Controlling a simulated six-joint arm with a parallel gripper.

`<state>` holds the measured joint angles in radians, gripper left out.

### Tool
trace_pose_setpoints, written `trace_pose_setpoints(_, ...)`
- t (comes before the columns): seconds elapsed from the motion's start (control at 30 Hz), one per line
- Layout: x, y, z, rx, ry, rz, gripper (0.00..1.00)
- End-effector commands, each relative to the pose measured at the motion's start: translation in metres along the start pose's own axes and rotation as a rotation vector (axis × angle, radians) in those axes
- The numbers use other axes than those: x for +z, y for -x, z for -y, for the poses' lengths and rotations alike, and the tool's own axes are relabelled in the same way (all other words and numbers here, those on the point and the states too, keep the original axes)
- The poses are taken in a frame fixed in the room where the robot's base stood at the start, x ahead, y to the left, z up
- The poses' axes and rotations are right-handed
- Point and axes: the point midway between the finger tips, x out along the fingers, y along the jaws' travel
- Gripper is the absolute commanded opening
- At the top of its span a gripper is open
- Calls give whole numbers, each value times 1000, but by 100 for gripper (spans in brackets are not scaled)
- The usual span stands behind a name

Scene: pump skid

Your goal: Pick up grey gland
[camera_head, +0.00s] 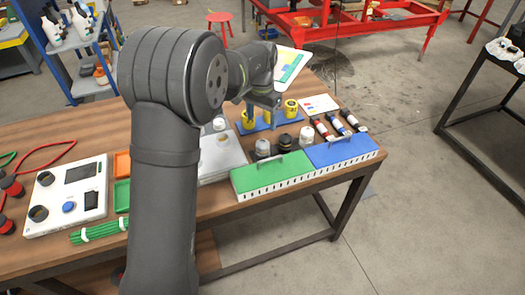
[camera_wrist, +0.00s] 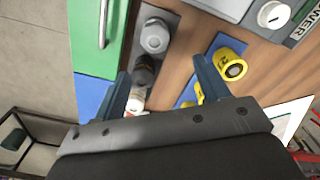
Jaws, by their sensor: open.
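The grey gland (camera_wrist: 155,36), a hex-topped round fitting, stands on a grey strip beside the green box in the wrist view. In the head view it is the leftmost of three glands (camera_head: 262,148). My gripper (camera_wrist: 163,68) is open and empty, above the bench. The grey gland lies beyond the fingertips in the wrist view, not between them. In the head view my gripper (camera_head: 262,102) is partly hidden by my arm.
A green box (camera_head: 272,176) and a blue box (camera_head: 342,149), both with handles, line the bench's front edge. Yellow cups (camera_wrist: 231,65) on a blue base stand on the other side. A grey unit with a white knob (camera_wrist: 273,15) is close by.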

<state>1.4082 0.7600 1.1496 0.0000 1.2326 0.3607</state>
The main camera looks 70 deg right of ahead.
Motion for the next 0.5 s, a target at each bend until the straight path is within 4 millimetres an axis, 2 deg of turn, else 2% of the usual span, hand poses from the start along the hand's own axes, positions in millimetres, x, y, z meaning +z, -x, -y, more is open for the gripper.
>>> trace_pose_setpoints(0.1, 0, -27, 0, 1, 0, 3, 68)
trace_pose_setpoints(0.2, 1, -44, -1, 1, 1, 2, 68)
trace_pose_setpoints(0.5, 2, -68, -2, 0, 1, 1, 68)
